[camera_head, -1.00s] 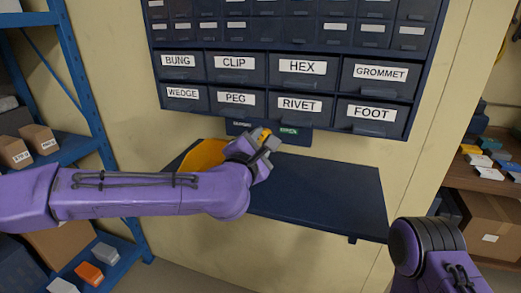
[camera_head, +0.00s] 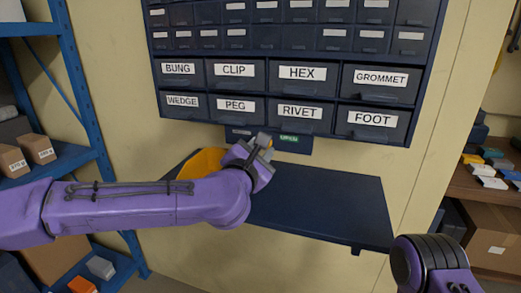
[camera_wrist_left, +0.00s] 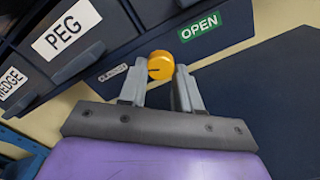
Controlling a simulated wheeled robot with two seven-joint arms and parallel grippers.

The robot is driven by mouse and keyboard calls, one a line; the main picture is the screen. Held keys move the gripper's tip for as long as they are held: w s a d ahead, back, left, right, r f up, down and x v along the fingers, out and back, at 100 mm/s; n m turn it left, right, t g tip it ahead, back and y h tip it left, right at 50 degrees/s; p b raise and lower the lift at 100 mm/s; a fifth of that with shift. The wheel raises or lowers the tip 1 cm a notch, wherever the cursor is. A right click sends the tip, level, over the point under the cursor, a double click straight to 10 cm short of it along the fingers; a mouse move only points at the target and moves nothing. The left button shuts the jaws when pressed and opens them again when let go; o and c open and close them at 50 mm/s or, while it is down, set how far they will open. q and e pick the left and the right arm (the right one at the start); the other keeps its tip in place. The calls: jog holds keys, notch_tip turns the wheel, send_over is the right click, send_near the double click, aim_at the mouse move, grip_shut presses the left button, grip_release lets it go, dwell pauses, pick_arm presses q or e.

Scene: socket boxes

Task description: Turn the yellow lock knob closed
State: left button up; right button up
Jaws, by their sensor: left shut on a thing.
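The yellow lock knob (camera_wrist_left: 161,65) sits on the dark panel below the drawers, and a dark line on its face points to the left in the left wrist view. My left gripper (camera_wrist_left: 160,75) is shut on the knob, one finger at each side of it. In the head view my left gripper (camera_head: 262,145) is in front of the panel and hides the knob. A green OPEN label (camera_wrist_left: 200,26) is right of the knob, and a small pale label (camera_wrist_left: 113,72), hard to read, is left of it. My right gripper is out of view; only part of that arm shows.
A drawer cabinet (camera_head: 290,98) with labelled drawers is above the panel. A dark shelf (camera_head: 320,200) juts out below, with an orange-yellow round thing (camera_head: 203,161) partly behind my left arm. Blue racks (camera_head: 85,100) stand at the left; shelves with boxes are at the right.

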pick_arm(q)
jog(key=o, duration=1.1)
jog(key=shift+c, duration=0.2)
jog(key=b+v, duration=0.2)
jog(key=v, duration=0.8)
jog(key=shift+s, duration=0.25)
